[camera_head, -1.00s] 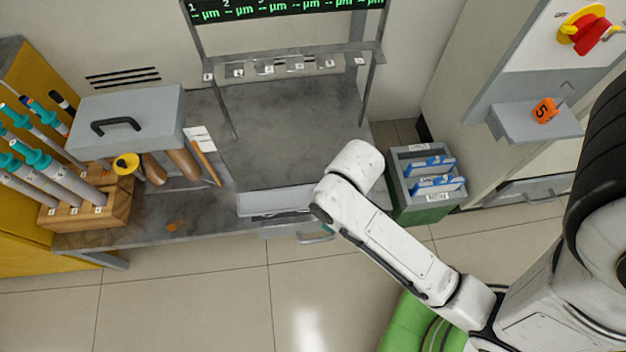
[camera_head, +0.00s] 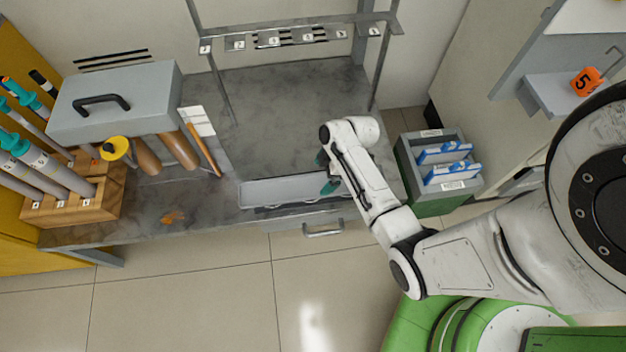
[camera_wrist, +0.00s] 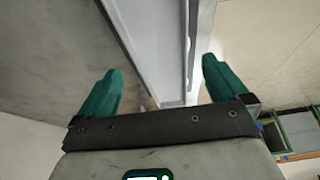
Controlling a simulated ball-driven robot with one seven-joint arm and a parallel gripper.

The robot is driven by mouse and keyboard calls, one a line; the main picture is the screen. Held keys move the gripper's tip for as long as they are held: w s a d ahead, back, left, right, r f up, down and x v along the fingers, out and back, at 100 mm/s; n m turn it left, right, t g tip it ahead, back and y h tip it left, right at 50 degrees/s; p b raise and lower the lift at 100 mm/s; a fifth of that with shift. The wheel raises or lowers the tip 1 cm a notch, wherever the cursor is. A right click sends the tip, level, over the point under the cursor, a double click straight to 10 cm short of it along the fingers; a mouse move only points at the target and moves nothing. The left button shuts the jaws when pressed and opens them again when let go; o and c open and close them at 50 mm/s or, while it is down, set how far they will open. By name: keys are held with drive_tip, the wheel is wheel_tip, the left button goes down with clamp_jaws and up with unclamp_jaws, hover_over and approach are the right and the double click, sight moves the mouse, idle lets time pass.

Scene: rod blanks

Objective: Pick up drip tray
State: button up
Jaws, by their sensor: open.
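The drip tray (camera_head: 285,189) is a long, shallow grey trough along the front edge of the grey worktop, in the middle of the head view. My gripper (camera_head: 326,174) has green fingers and is at the tray's right end; my arm hides part of it there. In the wrist view the tray (camera_wrist: 160,60) runs away from me between the two green fingers of my gripper (camera_wrist: 160,88). The fingers are open, one on each side of the tray's line, with a visible gap to it. Whether they are level with its walls I cannot tell.
A grey lidded box (camera_head: 115,100) and a wooden block (camera_head: 75,200) holding several tools stand at left on the worktop (camera_head: 280,110). A rack (camera_head: 300,35) stands at the back. A green-grey bin (camera_head: 438,175) is right of my arm. The worktop's middle is clear.

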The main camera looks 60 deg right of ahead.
sight(311, 187)
drive_tip(key=shift+b+x, duration=0.75)
drive_tip(key=shift+x, duration=2.4)
drive_tip(key=shift+w+r, duration=0.1)
drive_tip(key=shift+w, duration=0.05)
drive_tip(key=c, duration=0.9)
